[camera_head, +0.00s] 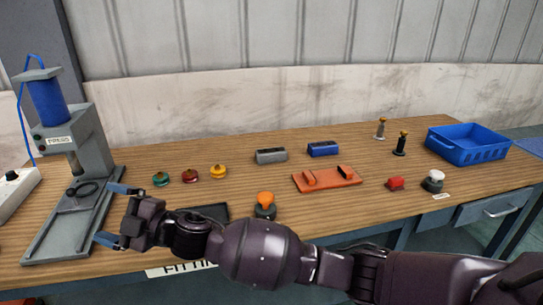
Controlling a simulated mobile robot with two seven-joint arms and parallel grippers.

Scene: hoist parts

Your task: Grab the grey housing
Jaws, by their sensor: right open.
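The grey housing (271,156) is a small block with a dark slot in its top. It lies on the wooden bench (230,225) near the middle, just left of a similar blue housing (323,149). My right gripper (114,214) is at the far left of the bench, beside the press. Its blue-tipped fingers are spread apart with nothing between them. It is well to the left of the grey housing and nearer to me. My left gripper is not in view.
The grey press (84,140) stands at the left. Green, red and yellow round parts (190,176) lie left of the housing. An orange fixture (328,180) lies in front of the housings. A blue crate (467,147) stands at the right. My right arm spans the bench front.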

